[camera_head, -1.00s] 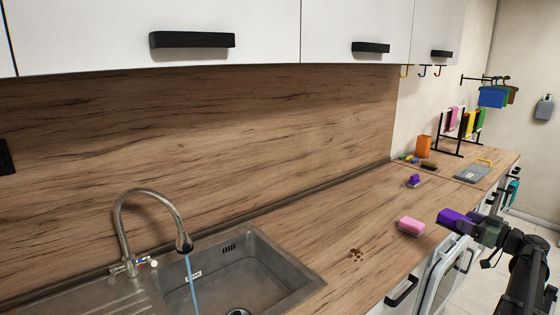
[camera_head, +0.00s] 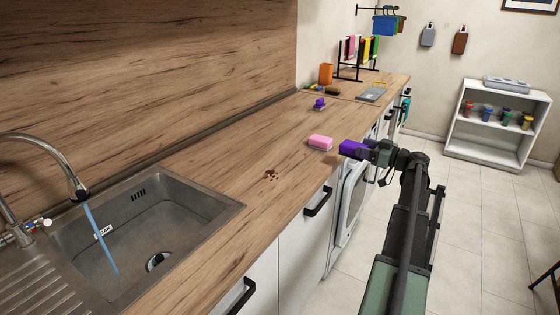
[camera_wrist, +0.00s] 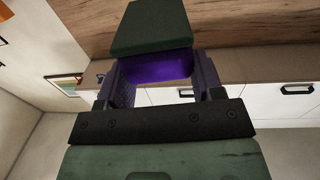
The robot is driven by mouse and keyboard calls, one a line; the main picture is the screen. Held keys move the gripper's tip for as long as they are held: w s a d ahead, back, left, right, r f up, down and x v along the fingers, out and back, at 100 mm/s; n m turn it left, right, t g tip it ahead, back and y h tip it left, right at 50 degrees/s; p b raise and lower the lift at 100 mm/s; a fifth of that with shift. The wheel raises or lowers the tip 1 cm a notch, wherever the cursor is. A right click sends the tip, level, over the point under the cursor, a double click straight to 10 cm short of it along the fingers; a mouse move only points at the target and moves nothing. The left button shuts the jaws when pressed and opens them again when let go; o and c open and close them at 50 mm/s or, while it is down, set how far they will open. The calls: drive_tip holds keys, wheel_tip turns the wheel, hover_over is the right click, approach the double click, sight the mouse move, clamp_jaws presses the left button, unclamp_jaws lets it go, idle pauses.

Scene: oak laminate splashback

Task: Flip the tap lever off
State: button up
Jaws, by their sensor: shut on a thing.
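The tap (camera_head: 35,140) stands at the far left in the head view, its curved spout over the sink. A stream of water (camera_head: 97,232) runs from it into the basin. A small handle with red and blue marks (camera_head: 38,224) shows at its base; its exact position is too small to tell. My gripper (camera_head: 367,151) is far to the right of the tap, beyond the counter's front edge. It is shut on a purple sponge (camera_head: 352,148), which has a dark green side (camera_wrist: 150,28) in the wrist view. The tap is not in the wrist view.
The sink (camera_head: 185,215) lies right of the tap. A pink sponge (camera_head: 320,142) and brown crumbs (camera_head: 271,175) are on the counter (camera_head: 225,140). A small purple item (camera_head: 319,102) and an orange cup (camera_head: 326,74) stand farther back. Open floor (camera_head: 480,220) lies right of my arm.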

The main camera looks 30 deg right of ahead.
wheel_tip(320, 180, down, 7)
drive_tip(key=b, duration=0.3)
drive_tip(key=shift+r, duration=0.2)
approach(318, 160)
drive_tip(key=w+r, duration=0.1)
drive_tip(key=w, duration=0.1)
drive_tip(key=w+a+r, duration=0.1)
drive_tip(key=w+r, duration=0.1)
drive_tip(key=w+a+r, duration=0.1)
drive_tip(key=w, duration=0.1)
drive_tip(key=shift+a+r, duration=0.15)
drive_tip(key=shift+r, duration=0.25)
drive_tip(key=x, duration=0.3)
drive_tip(key=shift+w+a+f+b, duration=0.15)
drive_tip(key=shift+w+b, duration=0.15)
drive_tip(key=shift+b, duration=0.1)
drive_tip(key=shift+s, duration=0.1)
drive_tip(key=shift+f+b, duration=0.3)
drive_tip(key=o, duration=1)
drive_tip(key=shift+r, duration=0.15)
drive_tip(key=shift+c, duration=0.2)
